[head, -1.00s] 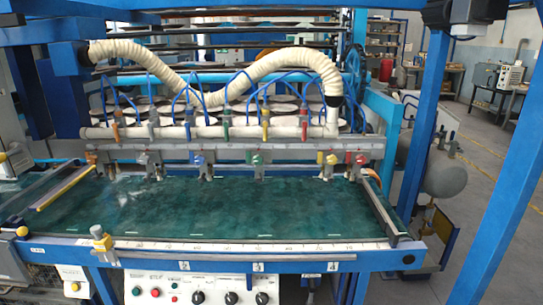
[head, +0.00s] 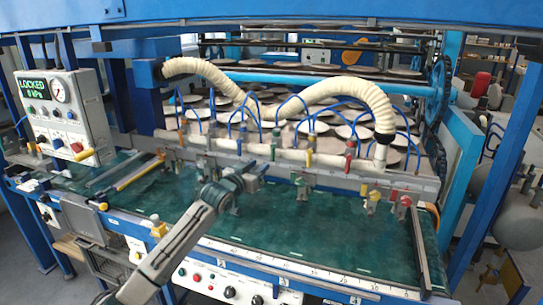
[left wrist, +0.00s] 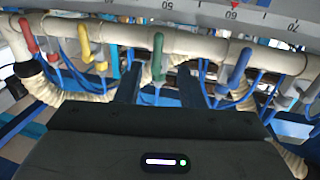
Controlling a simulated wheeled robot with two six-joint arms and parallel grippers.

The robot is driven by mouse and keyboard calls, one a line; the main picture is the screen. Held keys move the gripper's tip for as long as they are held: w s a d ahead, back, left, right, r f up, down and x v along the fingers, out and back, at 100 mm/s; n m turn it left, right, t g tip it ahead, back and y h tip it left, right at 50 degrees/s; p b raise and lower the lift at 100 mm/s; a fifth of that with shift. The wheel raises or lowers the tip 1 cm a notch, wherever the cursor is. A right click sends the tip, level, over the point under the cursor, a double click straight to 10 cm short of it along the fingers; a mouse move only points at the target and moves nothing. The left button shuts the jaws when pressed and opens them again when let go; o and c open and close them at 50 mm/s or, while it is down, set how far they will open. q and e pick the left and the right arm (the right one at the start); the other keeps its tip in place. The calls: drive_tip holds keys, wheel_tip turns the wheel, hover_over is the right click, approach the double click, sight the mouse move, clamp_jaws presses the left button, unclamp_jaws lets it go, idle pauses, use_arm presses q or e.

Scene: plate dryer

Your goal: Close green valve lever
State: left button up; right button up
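The green valve lever (head: 273,148) sits on the white pipe (head: 225,146), between a blue lever (head: 239,146) and a yellow lever (head: 309,157). In the left wrist view, the green lever (left wrist: 158,57) hangs near the middle and the white pipe (left wrist: 205,44) runs across the top. My left gripper (head: 258,168) is just in front of and below the pipe, left of the green lever in the head view. Its two dark fingers (left wrist: 159,88) are apart, one to each side of the green lever in the picture, with nothing between them that I see gripped. My right gripper is out of view.
A red lever (head: 348,163) is on the same pipe. Coloured clamps hang along the rail below it. A control box (head: 62,112) with a display reading "LOCKED 0 kPa" stands at the left. A cream hose (head: 345,93) arches behind the pipe.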

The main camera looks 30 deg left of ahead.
sight(272, 157)
use_arm(q)
drive_tip(key=w+p, duration=0.1)
drive_tip(key=w, duration=0.6)
drive_tip(key=shift+w, duration=0.1)
drive_tip(key=shift+c, duration=0.2)
clamp_jaws()
